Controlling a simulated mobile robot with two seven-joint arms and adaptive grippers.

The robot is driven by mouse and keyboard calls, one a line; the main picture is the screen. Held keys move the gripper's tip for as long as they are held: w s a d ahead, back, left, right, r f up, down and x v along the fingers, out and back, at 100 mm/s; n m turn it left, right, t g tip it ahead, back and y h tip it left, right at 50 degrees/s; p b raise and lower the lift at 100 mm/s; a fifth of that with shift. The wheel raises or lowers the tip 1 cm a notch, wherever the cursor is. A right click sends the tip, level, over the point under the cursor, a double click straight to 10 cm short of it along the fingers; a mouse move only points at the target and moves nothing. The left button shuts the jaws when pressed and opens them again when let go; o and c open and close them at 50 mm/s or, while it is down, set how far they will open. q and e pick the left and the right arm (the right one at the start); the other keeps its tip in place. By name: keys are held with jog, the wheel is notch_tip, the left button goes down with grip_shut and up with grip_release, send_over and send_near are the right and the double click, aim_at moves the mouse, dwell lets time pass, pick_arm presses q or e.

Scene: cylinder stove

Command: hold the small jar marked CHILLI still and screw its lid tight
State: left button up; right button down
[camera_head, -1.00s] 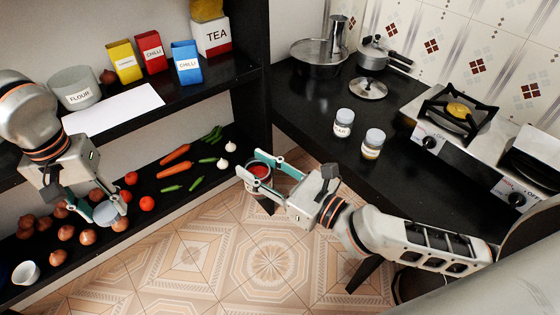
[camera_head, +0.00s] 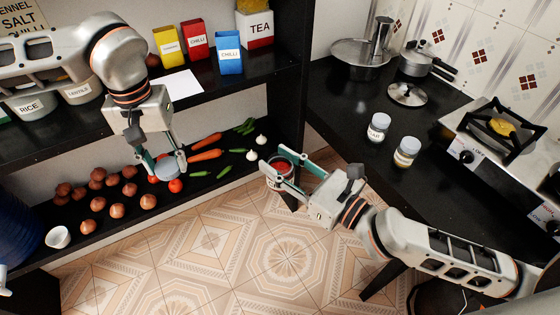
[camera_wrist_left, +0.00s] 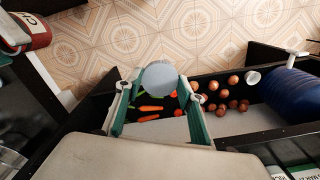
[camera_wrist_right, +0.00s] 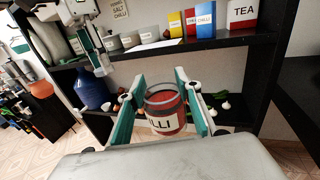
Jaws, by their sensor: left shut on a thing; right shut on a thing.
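The small jar marked CHILLI (camera_wrist_right: 165,108) is open, with red contents, and sits between the fingers of my right gripper (camera_wrist_right: 163,98). In the head view the jar (camera_head: 281,172) is held over the floor, clear of the shelves, by my right gripper (camera_head: 284,177). My left gripper (camera_head: 165,163) is shut on a round grey-blue lid (camera_head: 168,168), held to the left of the jar and apart from it. The lid also shows in the left wrist view (camera_wrist_left: 160,75), between the green-padded fingers. The lid's underside is hidden.
The two-tier shelf (camera_head: 190,92) carries spice boxes, a TEA box (camera_head: 259,29) and vegetables. Free space lies between lid and jar.

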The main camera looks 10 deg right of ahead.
pick_arm(q)
jog(key=w+d+r, duration=0.1)
jog(key=d+r, duration=0.4)
jog(key=d, duration=0.7)
notch_tip(320, 180, up, 3)
send_over(280, 161)
jog(key=shift+r+m, duration=0.2)
jog(key=shift+m, duration=0.2)
jog(key=shift+f, duration=0.15)
jog(key=shift+f, duration=1.9)
jog(key=shift+f, duration=0.1)
jog(key=shift+f, duration=0.8)
jog(key=shift+f, duration=0.8)
jog(key=shift+c, duration=0.9)
